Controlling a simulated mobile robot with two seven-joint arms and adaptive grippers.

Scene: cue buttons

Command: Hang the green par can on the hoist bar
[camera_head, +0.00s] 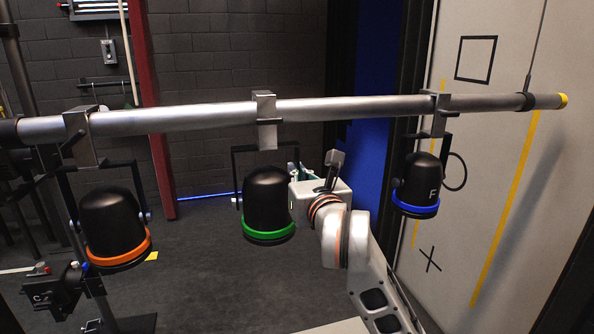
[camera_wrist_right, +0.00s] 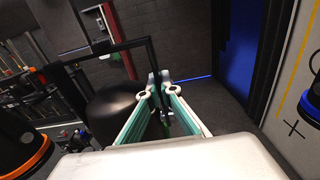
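The green par can (camera_head: 267,202), black with a green ring, is upright below the middle of the hoist bar (camera_head: 350,107). Its yoke (camera_head: 236,165) comes up under a metal clamp (camera_head: 264,120) that sits over the bar; the joint is hard to make out. My right gripper (camera_head: 298,174) is at the right arm of the yoke, partly hidden behind the can. In the right wrist view its teal-padded fingers (camera_wrist_right: 158,90) are nearly together at the tips, with the dark yoke arm between them. The can (camera_wrist_right: 110,108) is left of the fingers there. My left gripper is not in view.
An orange-ringed par can (camera_head: 112,222) hangs left on the bar and a blue-ringed one (camera_head: 416,185) hangs right, close to my right arm. A pale wall panel (camera_head: 490,180) stands at the right. The dark floor (camera_head: 200,270) behind is mostly clear.

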